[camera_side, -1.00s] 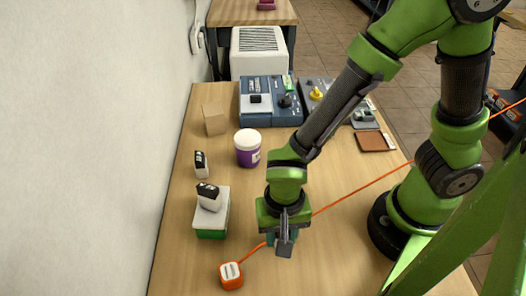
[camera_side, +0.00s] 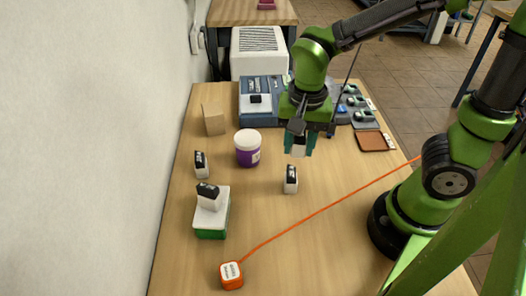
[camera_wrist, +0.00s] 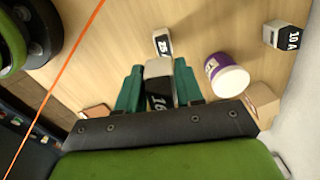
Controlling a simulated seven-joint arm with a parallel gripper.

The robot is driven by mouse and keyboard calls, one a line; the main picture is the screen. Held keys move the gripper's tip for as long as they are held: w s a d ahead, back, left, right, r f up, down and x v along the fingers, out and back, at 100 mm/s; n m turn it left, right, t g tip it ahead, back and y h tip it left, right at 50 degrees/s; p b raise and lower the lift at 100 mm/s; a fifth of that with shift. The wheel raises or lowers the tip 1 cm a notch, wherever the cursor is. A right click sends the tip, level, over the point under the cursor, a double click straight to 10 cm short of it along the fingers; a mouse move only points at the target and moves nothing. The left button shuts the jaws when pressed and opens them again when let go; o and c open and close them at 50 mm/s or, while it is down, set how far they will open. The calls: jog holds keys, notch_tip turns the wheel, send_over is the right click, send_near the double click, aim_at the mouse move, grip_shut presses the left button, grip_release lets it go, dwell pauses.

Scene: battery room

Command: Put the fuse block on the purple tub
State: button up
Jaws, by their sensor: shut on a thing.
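My gripper (camera_side: 298,150) is in the air over the table, right of the purple tub (camera_side: 248,155). In the wrist view its teal fingers (camera_wrist: 160,88) are shut on a white fuse block (camera_wrist: 159,70) with a black face marked 16. The side view shows the held block only poorly between the fingers. The tub is upright with a white lid and shows right of the held block in the wrist view (camera_wrist: 226,76). It is apart from the gripper, and nothing rests on its lid.
Similar blocks stand on the table: one (camera_side: 290,180) below my gripper, one (camera_side: 200,164) left of the tub. Another (camera_side: 208,196) sits on a green-white box (camera_side: 212,232). A cardboard block (camera_side: 213,120) is behind the tub. An orange cable (camera_side: 320,211) crosses the table.

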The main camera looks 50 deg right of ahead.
jog(key=shift+d+r, duration=0.25)
jog(key=shift+d, duration=1)
jog(key=n, duration=0.2)
send_over(248, 139)
jog(key=shift+f, duration=2.45)
jog(key=shift+f, duration=0.1)
jog(key=o, duration=1.1)
